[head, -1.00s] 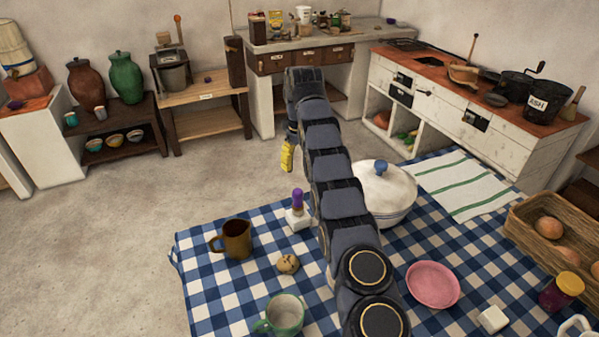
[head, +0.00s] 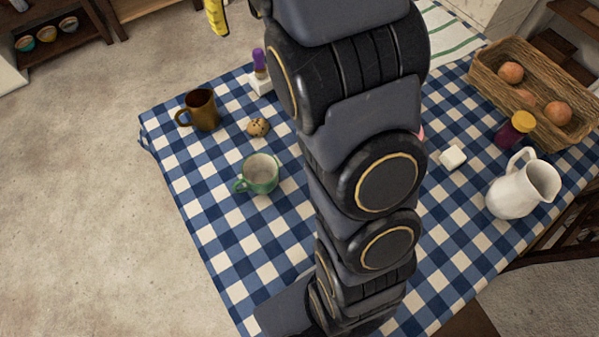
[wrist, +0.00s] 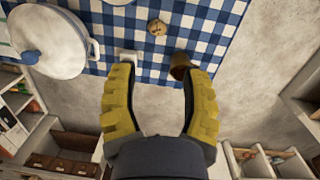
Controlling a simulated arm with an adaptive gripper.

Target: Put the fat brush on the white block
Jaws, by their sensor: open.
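A stubby purple-topped object (head: 259,60), which looks like the fat brush, stands upright on a small white block (head: 261,84) near the far edge of the table in the head view. A pale shape that looks like this block (wrist: 128,57) shows at the left fingertip in the wrist view; the purple top is not clear there. A second white block (head: 452,157) lies at the right side of the table. My gripper (wrist: 159,71) is open with nothing between its yellow fingers. In the head view only a yellow finger (head: 216,15) shows, beyond the table edge.
A brown mug (head: 201,111), a cookie (head: 258,127) and a green mug (head: 259,174) stand nearby on the checked cloth. A lidded white pot (wrist: 48,42) is left in the wrist view. A jar (head: 515,130), egg basket (head: 482,80) and white jug (head: 520,190) are right.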

